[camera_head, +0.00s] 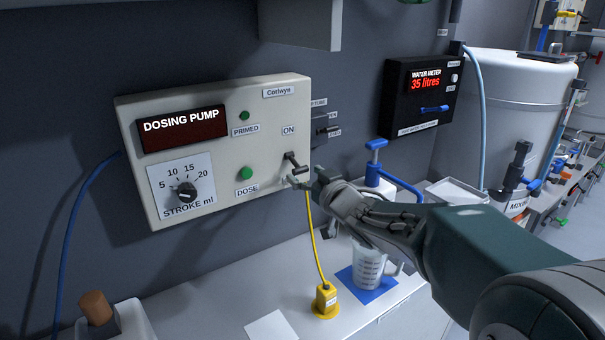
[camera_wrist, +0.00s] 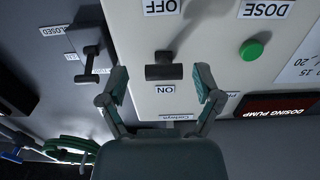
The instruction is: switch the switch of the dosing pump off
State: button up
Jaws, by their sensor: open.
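The dosing pump (camera_head: 215,150) is a cream wall box with a dark display, a stroke dial and green PRIMED and DOSE buttons. Its switch (camera_head: 293,160) is a dark lever with a crossbar handle below the ON label; my gripper partly hides the area beneath. In the upside-down wrist view, the switch handle (camera_wrist: 165,72) is close to the ON label (camera_wrist: 165,89), and the OFF label (camera_wrist: 161,6) is farther off. My gripper (camera_head: 303,181) is at the panel's lower right. Its open fingers (camera_wrist: 161,80) are on either side of the handle in that view, with visible gaps.
A second small lever (camera_wrist: 90,72) with a CLOSED label is beside the pump. A black water meter (camera_head: 420,98) reads 35 litres. Below are a bench, a yellow plug (camera_head: 325,297) with its cable, and a measuring jug (camera_head: 368,268) under my arm.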

jog(key=shift+w+a, duration=0.25)
jog(key=shift+w, duration=0.15)
jog(key=shift+a, duration=0.1)
jog(key=shift+a, duration=0.15)
